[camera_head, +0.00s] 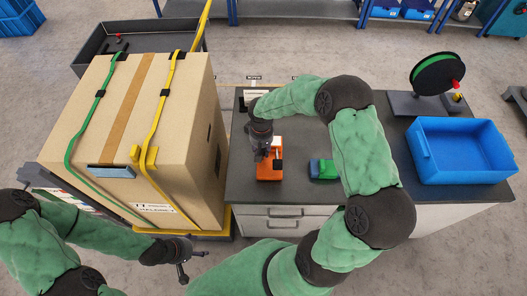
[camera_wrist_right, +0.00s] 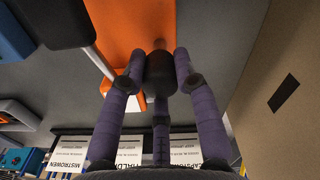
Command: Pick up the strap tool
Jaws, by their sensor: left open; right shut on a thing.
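The strap tool (camera_head: 268,170) is orange with black parts and sits on the dark worktop of the cabinet. In the right wrist view its orange body (camera_wrist_right: 130,28) fills the upper middle. My right gripper (camera_head: 262,150) comes down on it from above; in its wrist view the purple fingers (camera_wrist_right: 158,80) close around a black knob-like part of the tool. Whether the tool is lifted off the worktop I cannot tell. My left gripper (camera_head: 190,264) is open and empty, low beside the front of the big carton.
A carton (camera_head: 185,115) with a green and a yellow strap stands left of the cabinet. On the worktop (camera_head: 300,185) are a green-and-blue item (camera_head: 324,169), a blue bin (camera_head: 462,150) and a strap reel (camera_head: 437,74). A dark tray (camera_head: 95,45) lies behind the carton.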

